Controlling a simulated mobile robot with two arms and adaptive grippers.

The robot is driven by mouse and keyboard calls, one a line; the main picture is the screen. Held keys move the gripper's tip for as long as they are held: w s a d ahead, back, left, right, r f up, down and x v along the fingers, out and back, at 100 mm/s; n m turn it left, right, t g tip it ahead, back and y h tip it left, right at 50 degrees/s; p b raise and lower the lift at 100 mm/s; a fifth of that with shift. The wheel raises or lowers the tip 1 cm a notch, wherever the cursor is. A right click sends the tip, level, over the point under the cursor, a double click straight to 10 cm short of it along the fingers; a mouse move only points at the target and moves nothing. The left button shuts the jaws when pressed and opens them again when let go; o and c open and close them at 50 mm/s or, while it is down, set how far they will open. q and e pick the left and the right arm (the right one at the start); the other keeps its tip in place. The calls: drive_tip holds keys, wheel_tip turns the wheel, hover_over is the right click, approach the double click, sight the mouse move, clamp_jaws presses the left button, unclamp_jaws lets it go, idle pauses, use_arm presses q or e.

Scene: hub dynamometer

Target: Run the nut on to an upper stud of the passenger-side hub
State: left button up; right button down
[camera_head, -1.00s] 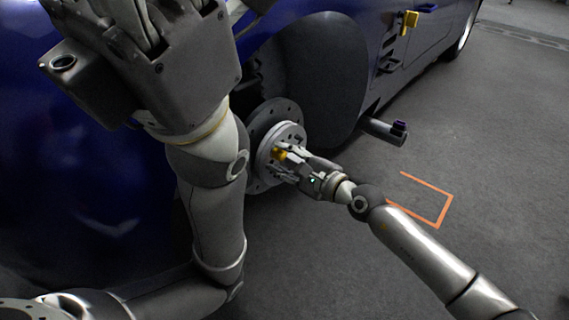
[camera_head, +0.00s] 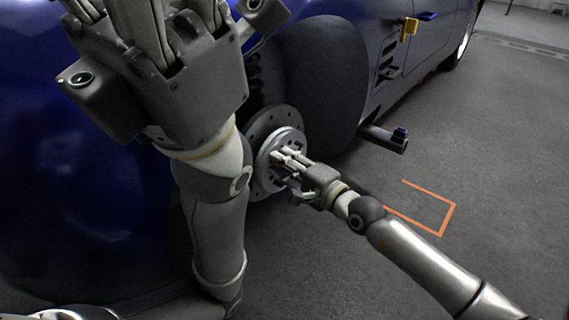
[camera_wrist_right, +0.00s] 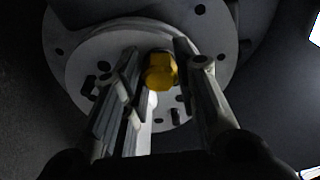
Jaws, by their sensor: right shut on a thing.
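The passenger-side hub (camera_head: 290,134) is a round grey flange in front of a larger drilled disc, and its face fills the upper middle of the right wrist view (camera_wrist_right: 78,58). The gold hex nut (camera_wrist_right: 160,72) is between the fingers of my right gripper (camera_head: 284,158), close against the hub face. My right gripper is shut on it; its fingers also show in the right wrist view (camera_wrist_right: 160,80). Whether the nut is on a stud is hidden behind it. My left gripper (camera_head: 155,25) is large at the upper left, away from the hub, with its fingertips cut off by the top edge.
The blue car body (camera_head: 75,200) stands behind and left of the hub, with a dark wheel-arch liner (camera_head: 315,85) above right. A grey bar with a purple-topped piece (camera_head: 385,137) juts out at right. An orange floor marking (camera_head: 430,222) lies on open grey floor.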

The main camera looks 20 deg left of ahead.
drive_tip(key=shift+r+m+p, duration=0.1)
drive_tip(key=shift+m+p, duration=0.25)
drive_tip(key=shift+m, duration=0.75)
drive_tip(key=c, duration=1.1)
unclamp_jaws()
drive_tip(key=shift+f, duration=0.2)
drive_tip(key=shift+o, duration=0.2)
drive_tip(key=shift+d, duration=0.15)
